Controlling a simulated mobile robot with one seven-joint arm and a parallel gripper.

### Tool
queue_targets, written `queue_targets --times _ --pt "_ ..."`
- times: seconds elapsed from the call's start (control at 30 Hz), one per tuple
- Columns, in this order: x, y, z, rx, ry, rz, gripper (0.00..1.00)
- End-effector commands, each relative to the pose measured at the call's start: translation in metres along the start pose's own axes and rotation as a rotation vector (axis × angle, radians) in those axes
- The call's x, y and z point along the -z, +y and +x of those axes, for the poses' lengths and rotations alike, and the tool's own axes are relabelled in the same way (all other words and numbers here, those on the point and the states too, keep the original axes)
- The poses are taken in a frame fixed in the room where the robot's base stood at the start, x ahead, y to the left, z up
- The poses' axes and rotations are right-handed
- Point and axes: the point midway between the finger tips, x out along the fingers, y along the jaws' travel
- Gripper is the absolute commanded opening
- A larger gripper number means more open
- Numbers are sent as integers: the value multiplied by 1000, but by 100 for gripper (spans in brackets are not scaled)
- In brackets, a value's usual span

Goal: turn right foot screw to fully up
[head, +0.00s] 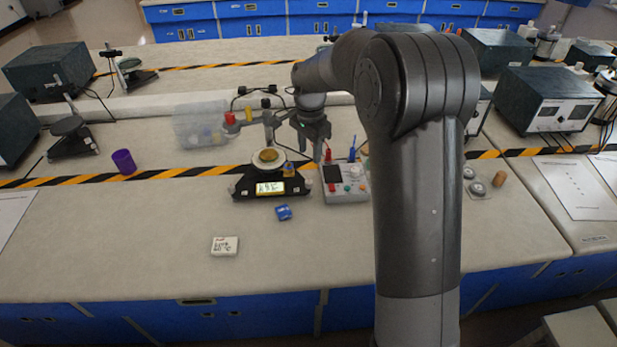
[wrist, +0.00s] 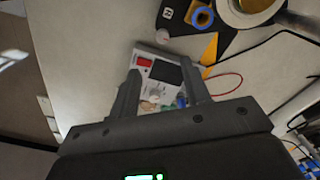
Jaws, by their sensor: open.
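A balance with a black base (head: 250,192), a lit display (head: 269,188) and a round pan (head: 254,156) stands mid-bench. Part of its black base (wrist: 172,17) shows at the top of the wrist view. A small pale round knob (wrist: 162,37) at the base's corner looks like a foot screw; its height setting cannot be told. My gripper (head: 312,153) is above and behind the balance's right side in the head view. In the wrist view my gripper (wrist: 163,82) is open, its fingers apart with nothing held, and the knob lies beyond the fingertips.
A control box (head: 345,184) with knobs stands right of the balance; it shows between my fingers in the wrist view (wrist: 160,75). A red cable (wrist: 228,75) runs nearby. The bench front is mostly clear.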

Motion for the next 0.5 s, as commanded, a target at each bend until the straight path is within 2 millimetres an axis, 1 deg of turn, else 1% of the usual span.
queue_targets --times 0.1,0.27,0.5 --pt "1 -6 9 -8 -7 20 43" --pt "1 -6 23 -9 -8 24 43" --pt "1 -5 68 -11 -9 23 43"
